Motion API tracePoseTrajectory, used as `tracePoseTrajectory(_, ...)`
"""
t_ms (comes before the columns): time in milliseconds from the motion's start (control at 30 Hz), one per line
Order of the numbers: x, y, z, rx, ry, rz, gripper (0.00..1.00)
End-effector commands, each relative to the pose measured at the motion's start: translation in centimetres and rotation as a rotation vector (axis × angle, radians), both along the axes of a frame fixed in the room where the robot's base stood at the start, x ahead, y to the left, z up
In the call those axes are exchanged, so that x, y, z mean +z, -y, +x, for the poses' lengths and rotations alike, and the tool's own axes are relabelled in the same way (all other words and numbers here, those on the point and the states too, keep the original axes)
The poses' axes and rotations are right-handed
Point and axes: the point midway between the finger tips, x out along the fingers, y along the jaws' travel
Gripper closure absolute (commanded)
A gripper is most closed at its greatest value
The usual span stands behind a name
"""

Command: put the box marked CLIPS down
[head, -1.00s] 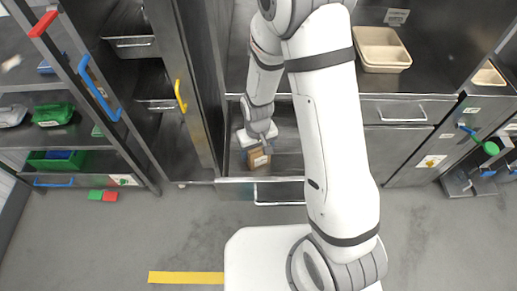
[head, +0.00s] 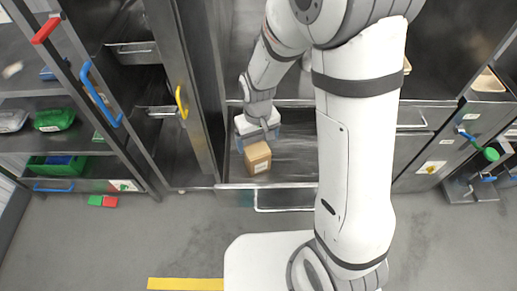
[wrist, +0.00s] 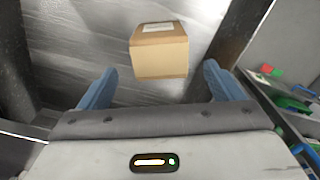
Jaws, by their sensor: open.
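A brown cardboard box (head: 257,158) sits on the floor of the open drawer (head: 300,168), near its left end. It has a white label, but no lettering can be read. The box also shows in the wrist view (wrist: 160,57), beyond my fingertips and centred between them. My gripper (head: 258,138) is open, with its blue fingers spread wider than the box. It is clear of the box, and nothing is between the jaws. The gripper also shows in the wrist view (wrist: 160,82).
The open drawer's front edge has a bar handle (head: 285,209). A tall steel door with a yellow handle (head: 181,101) stands just left of the drawer. Shelves with green bins (head: 54,120) are farther left. Most of the drawer floor right of the box is bare.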

Motion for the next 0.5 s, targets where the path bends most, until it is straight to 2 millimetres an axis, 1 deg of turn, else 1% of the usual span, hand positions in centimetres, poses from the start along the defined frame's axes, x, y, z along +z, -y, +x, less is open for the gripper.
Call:
tracePoseTrajectory(33, 1.0, 0.0, 0.1, 0.0, 0.005, 0.002, 0.13)
tracePoseTrajectory(133, 2.3, 0.0, 0.1, 0.0, 0.004, 0.001, 0.13)
tracePoseTrajectory(233, 3.1, 0.0, 0.0, 0.0, 0.001, 0.0, 0.13)
tracePoseTrajectory(400, 3.7, 0.1, 0.0, -0.002, 0.001, 0.0, 0.13)
tracePoseTrajectory(467, 4.2, 0.4, -0.1, -0.009, 0.006, 0.002, 0.13)
tracePoseTrajectory(500, 4.7, 0.7, -0.2, -0.017, 0.013, 0.004, 0.13)
